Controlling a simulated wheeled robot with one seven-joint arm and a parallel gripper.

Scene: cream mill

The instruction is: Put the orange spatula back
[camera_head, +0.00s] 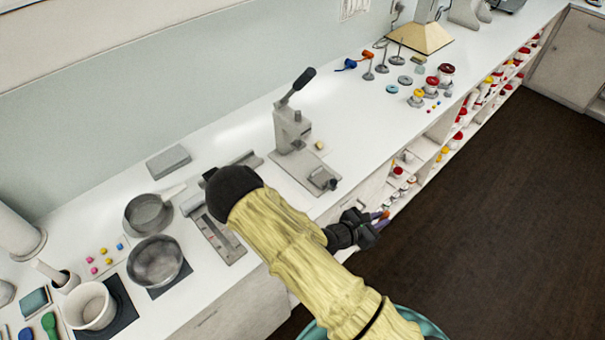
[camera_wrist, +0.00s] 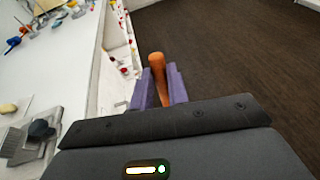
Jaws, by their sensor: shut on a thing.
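My gripper (camera_head: 376,220) is out past the front edge of the counter, in front of the shelves, at the centre right of the head view. In the wrist view its purple fingers (camera_wrist: 159,88) are shut on an orange, rounded handle, which I take to be the orange spatula (camera_wrist: 157,66). Only the handle end shows there; the rest is hidden by the fingers and gripper body. In the head view only a small orange bit of it shows at the fingertips.
A grey press (camera_head: 292,135) stands on the white counter (camera_head: 235,130). Pans, a white mortar (camera_head: 90,305) and green (camera_head: 49,324) and blue spatula-like tools lie at the left. Weights and jars stand at the far right. Open shelves with jars run under the counter; dark floor lies clear.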

